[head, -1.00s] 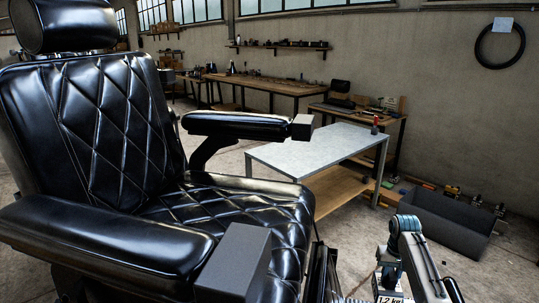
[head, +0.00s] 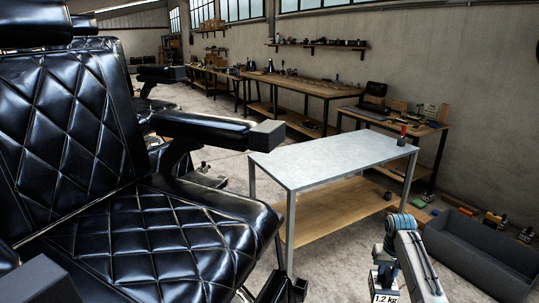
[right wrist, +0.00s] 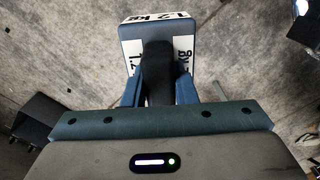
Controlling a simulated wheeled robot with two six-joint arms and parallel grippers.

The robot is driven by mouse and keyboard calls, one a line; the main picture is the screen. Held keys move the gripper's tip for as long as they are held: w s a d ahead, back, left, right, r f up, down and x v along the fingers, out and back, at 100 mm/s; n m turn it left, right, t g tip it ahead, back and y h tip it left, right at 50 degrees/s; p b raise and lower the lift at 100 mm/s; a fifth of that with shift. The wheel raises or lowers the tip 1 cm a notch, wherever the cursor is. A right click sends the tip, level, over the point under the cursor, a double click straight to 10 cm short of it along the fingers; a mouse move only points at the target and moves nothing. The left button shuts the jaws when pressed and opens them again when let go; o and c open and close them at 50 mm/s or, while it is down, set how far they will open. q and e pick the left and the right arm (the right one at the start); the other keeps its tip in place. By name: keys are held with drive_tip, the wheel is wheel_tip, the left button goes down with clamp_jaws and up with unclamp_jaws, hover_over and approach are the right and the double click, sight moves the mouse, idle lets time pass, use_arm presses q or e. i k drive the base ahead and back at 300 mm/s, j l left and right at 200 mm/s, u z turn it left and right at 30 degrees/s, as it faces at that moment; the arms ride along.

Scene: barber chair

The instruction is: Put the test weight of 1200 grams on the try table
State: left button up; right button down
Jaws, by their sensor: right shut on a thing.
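The test weight (head: 384,296), with a white label reading 1.2 kg, shows at the bottom edge of the head view, partly cut off. My right gripper (head: 384,276) is shut on it and holds it up in front of the table. In the right wrist view the weight (right wrist: 130,38) is a blue-grey block with white 1.2 kg labels, between the blue fingers of my right gripper (right wrist: 158,88). The weight is apart from the table. My left gripper is not in view.
A black barber chair (head: 150,235) fills the left, its armrest (head: 205,128) reaching close to the table's left corner. A dark open bin (head: 480,255) stands on the floor at right. The table's lower wooden shelf (head: 335,205) has a small dark item. Workbenches line the back wall.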

sight(345, 149)
drive_tip(key=l+u, duration=0.4)
drive_tip(key=l, duration=1.35)
drive_tip(key=i+l+u, duration=0.15)
drive_tip(key=l, duration=0.65)
drive_tip(key=l+u, duration=0.15)
drive_tip(key=l, duration=0.65)
